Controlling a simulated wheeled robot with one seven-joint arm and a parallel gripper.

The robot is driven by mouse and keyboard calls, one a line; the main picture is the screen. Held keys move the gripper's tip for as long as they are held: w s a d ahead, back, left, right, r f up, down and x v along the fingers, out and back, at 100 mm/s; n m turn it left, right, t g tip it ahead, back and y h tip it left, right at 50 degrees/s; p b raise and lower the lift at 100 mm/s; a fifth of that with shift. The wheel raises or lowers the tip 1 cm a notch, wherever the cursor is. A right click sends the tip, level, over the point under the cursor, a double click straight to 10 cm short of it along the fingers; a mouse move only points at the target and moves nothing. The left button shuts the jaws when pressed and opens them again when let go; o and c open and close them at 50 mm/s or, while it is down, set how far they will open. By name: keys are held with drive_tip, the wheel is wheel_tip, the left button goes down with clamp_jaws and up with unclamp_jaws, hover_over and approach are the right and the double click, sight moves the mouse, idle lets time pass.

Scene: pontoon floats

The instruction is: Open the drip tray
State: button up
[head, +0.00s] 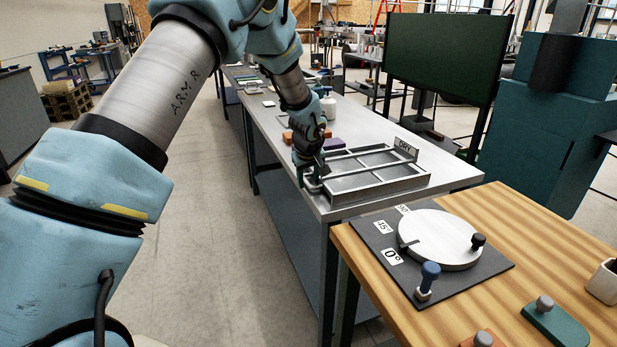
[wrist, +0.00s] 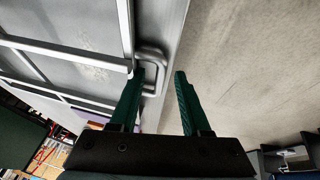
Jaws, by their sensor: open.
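The drip tray (head: 385,191) is a low grey metal frame with crossbars, lying on the metal bench top. A small sign stands at its back. In the wrist view, the tray (wrist: 60,48) fills the upper left, and its rounded loop handle (wrist: 157,62) sticks out toward the bench edge. My gripper (head: 310,174) is at the tray's left end, by the handle. In the wrist view, my gripper (wrist: 160,76) is open, with green fingers on either side of the handle's outer bar. The left fingertip is at the loop's opening; the right one is outside it. I cannot tell whether they touch it.
The metal bench (head: 345,125) carries orange and purple blocks and a white bottle (head: 328,106) behind my gripper. In front, a wooden table (head: 395,300) holds a round dial plate (head: 440,238) with angle labels. The floor left of the bench (head: 215,240) is clear.

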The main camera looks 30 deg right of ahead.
drive_tip(key=shift+f, duration=0.1)
drive_tip(key=shift+c, duration=0.4)
clamp_jaws()
idle(1.0)
